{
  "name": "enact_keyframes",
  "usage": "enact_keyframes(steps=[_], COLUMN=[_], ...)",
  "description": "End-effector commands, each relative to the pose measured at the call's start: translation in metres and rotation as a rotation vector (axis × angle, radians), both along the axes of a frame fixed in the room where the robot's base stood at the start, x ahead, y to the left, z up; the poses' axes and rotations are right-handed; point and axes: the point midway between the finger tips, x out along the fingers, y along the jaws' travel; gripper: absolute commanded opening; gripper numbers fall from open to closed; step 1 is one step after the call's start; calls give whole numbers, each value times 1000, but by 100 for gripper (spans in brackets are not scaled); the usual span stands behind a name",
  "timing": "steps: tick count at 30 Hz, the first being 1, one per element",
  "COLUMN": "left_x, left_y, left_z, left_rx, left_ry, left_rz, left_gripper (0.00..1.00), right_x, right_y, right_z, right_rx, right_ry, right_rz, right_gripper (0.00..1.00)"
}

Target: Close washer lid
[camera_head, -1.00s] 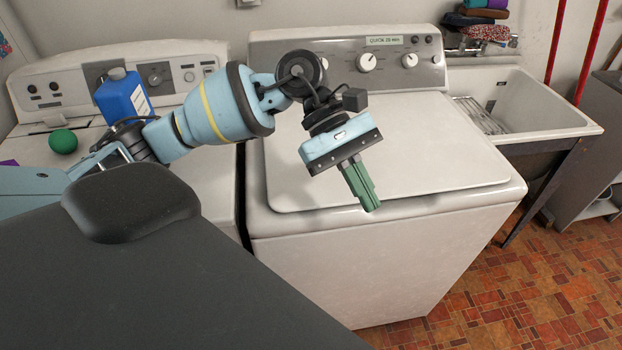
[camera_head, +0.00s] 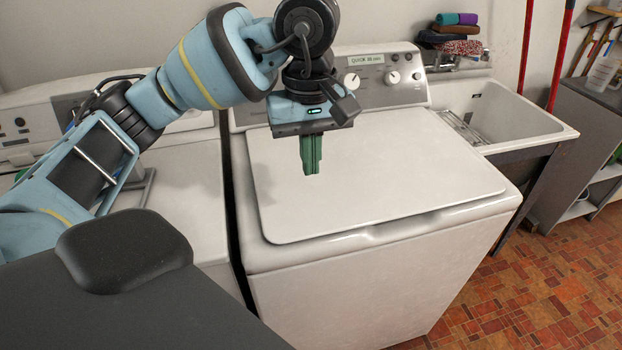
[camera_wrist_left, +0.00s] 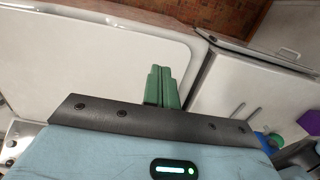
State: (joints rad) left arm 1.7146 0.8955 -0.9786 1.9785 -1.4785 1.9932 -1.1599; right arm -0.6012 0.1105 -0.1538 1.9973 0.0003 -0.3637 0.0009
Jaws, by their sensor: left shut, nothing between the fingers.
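The washer (camera_head: 340,295) is a white top-loader standing in the middle of the head view. Its lid (camera_head: 380,175) lies flat over the top, down in the closed position. My left gripper (camera_head: 312,172) hangs over the left part of the lid with its green fingers together and pointing down, empty. I see no contact between the fingertips and the lid. In the left wrist view the shut fingers (camera_wrist_left: 161,88) show against the washer, and the lid (camera_wrist_left: 90,60) fills the left side. My right gripper is not in view.
A second white machine (camera_head: 185,190) stands to the left, partly behind my arm. A utility sink (camera_head: 530,125) is at the right, with folded cloths (camera_head: 455,32) above it. A grey shelf unit (camera_head: 590,130) stands far right. Tiled floor (camera_head: 530,280) is clear at front right.

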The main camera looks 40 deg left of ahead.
Motion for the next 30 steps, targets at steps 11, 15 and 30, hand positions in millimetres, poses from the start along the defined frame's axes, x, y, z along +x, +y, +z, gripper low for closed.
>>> enact_keyframes(steps=[11,15,30], left_x=[-4,-4,-4], left_y=[-2,-3,-5], left_z=[-68,-93,-129], left_rx=[-1,-1,-2], left_ry=[6,4,2], left_rz=[0,-1,0], left_gripper=[0,0,0], right_x=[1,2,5], right_y=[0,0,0], right_z=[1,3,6], right_rx=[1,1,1], right_ry=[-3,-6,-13], right_rz=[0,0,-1], right_gripper=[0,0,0])
